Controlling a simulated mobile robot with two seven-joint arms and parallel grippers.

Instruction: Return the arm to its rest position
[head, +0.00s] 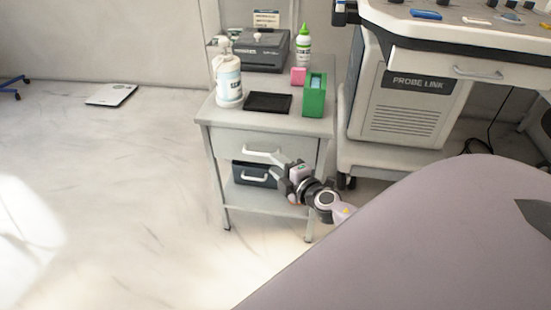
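My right gripper (283,172) shows in the head view in front of the grey side cart, near its drawer handle. Part of my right arm (325,200) shows behind it, above the edge of the purple padded couch. One pale finger points up and to the left. The other finger is small and hard to make out, so the gap between them is unclear. I see no object held in it. My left gripper is not in view.
The cart top (225,113) holds a pump bottle (228,82), a black tray (268,102), a green box (314,95), a green-capped bottle (303,48) and a dark device (258,52). The couch (430,235) fills the lower right. An ultrasound machine (415,100) stands behind. Floor at left is mostly clear.

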